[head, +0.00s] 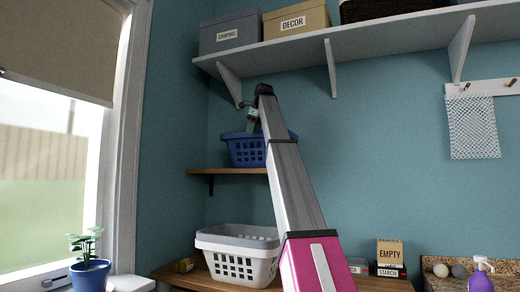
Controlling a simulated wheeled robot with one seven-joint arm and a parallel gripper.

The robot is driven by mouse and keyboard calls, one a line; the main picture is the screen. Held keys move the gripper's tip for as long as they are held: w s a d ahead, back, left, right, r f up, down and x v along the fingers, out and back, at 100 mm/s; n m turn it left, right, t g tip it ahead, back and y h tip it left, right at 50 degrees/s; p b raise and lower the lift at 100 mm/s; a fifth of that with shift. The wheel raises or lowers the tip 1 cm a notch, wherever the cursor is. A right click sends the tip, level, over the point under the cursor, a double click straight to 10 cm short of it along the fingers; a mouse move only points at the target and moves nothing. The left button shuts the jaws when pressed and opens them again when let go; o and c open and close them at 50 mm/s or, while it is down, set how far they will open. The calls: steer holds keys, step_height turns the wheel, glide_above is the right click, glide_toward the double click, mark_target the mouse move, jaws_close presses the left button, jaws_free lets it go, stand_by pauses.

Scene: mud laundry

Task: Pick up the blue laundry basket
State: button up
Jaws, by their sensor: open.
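The blue laundry basket (241,152) sits upright on a small wooden shelf in the corner, in the middle of the head view. My arm hides part of its right side. My gripper (251,124) hangs from the end of my raised arm, at the basket's top edge in the picture. It is small and dark here, and its jaws are open. I cannot tell whether it touches the basket's rim.
A white-grey laundry basket (236,266) stands on the wooden counter (379,284) below. A long upper shelf (378,33) on brackets carries boxes above my gripper. A potted plant (90,275) is by the window. A mesh bag (472,128) hangs right.

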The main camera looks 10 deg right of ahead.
mark_target(252, 138)
steer(key=shift+x, duration=1.5)
steer(key=shift+f, duration=0.25)
jaws_close()
